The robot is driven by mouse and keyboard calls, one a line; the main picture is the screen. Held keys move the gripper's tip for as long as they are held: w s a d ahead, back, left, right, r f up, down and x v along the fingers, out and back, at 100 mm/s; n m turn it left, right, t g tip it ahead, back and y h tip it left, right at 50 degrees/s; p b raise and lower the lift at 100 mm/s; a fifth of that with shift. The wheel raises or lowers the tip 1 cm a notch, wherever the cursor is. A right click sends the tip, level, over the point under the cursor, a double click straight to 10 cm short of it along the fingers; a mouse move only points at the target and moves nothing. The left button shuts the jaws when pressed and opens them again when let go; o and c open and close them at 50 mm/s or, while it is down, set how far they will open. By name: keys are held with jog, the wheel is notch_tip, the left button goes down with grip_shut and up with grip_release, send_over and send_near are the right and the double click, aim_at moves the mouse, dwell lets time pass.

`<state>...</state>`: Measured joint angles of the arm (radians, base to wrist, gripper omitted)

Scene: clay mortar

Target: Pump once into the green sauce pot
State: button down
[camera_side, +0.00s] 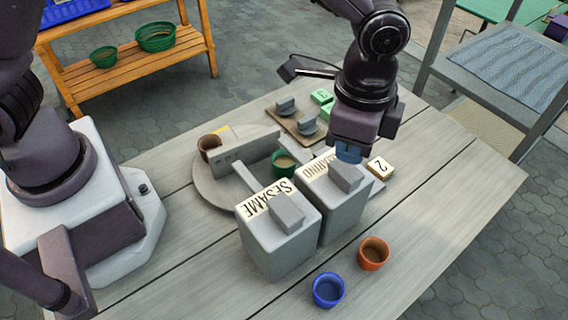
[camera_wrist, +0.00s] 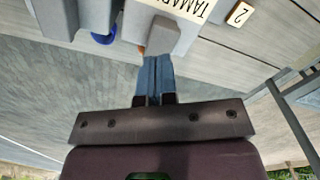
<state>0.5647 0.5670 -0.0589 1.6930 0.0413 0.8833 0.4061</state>
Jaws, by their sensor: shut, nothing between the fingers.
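A small green pot (camera_side: 284,163) with pale contents stands on the round grey board, behind two grey dispensers. The left dispenser (camera_side: 279,240) is labelled SESAME. The right dispenser (camera_side: 343,209) has a partly hidden label, which reads TAMAR in the wrist view (camera_wrist: 187,9). Each has a grey block-shaped pump head on top: the sesame head (camera_side: 286,212) and the tamarind head (camera_side: 346,177), also in the wrist view (camera_wrist: 158,34). My gripper (camera_side: 349,153) has blue fingers, shut and empty, just by the tamarind head. Whether they touch it I cannot tell. The wrist view shows the fingertips (camera_wrist: 157,60) overlapping its edge.
A blue pot (camera_side: 328,290) and an orange pot (camera_side: 373,253) stand at the table's front. A brown pot (camera_side: 209,146) stands on the round board (camera_side: 212,188). A card marked 2 (camera_side: 380,168) lies right of the dispensers. A small tray (camera_side: 302,134) holds grey pieces behind. The right tabletop is clear.

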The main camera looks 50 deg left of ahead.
dwell(0.4)
jog(key=shift+r, duration=2.5)
jog(key=shift+s+a+f+n, duration=0.45)
jog(key=shift+s+f+n, duration=0.05)
jog(key=shift+s+f, duration=0.15)
jog(key=s+a+r+n+t, duration=0.2)
jog(key=s+a+r+n, duration=0.1)
jog(key=a, duration=0.5)
jog(key=s+a+r+n+t, duration=0.1)
jog(key=s+a+r+n, duration=0.3)
jog(key=a, duration=0.4)
jog(key=s+a+r+n+t, duration=0.2)
jog(key=s+a+r+n, duration=0.2)
jog(key=s+a, duration=0.3)
jog(key=shift+s+a+r+t, duration=0.3)
jog(key=shift+a+r, duration=0.15)
jog(key=shift+r, duration=0.35)
